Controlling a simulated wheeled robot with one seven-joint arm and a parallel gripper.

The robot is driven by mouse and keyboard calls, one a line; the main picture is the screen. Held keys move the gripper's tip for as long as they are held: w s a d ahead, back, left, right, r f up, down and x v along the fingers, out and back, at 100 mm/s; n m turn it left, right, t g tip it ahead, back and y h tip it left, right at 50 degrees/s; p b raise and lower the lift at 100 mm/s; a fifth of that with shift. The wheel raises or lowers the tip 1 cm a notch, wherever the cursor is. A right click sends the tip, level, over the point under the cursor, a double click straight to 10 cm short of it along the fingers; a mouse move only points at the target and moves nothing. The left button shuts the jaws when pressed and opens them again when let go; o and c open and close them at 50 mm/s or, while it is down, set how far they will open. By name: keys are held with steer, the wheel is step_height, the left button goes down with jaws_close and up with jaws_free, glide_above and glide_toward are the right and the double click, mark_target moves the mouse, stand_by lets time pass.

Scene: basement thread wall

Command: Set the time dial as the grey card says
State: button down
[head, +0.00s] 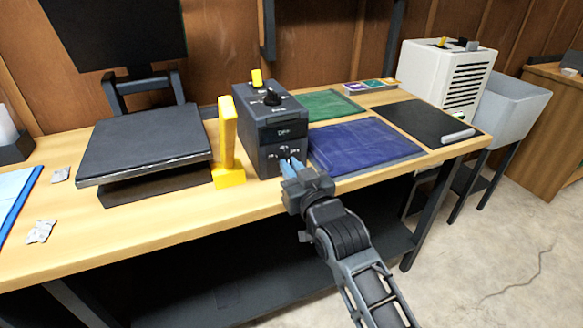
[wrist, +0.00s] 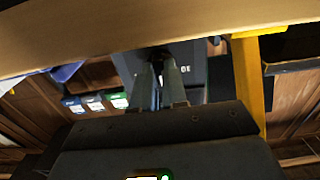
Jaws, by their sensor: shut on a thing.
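A dark grey control box (head: 257,118) stands on the bench, with a yellow lever and a black knob on top and small white markings on its front. My gripper (head: 290,168) is at the lower front of this box, its blue-grey fingers pointing at the front face. In the wrist view the fingertips (wrist: 161,68) close on a dark round dial knob (wrist: 158,52) on the box's front. The dial's pointer and most of its scale are hidden or too small to read. I cannot make out a grey card with readable writing.
A yellow post (head: 228,140) stands just left of the box. A black flat-topped device (head: 145,140) is further left. Blue (head: 365,145) and green (head: 328,105) mats lie right of the box, then a black mat (head: 425,120). A white vented unit (head: 440,75) stands behind.

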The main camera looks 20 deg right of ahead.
steer(key=shift+r, duration=0.1)
steer(key=c, duration=1.2)
jaws_free()
steer(key=shift+o, duration=0.2)
steer(key=shift+s, duration=0.1)
steer(key=s, duration=0.7)
steer(key=shift+s, duration=0.3)
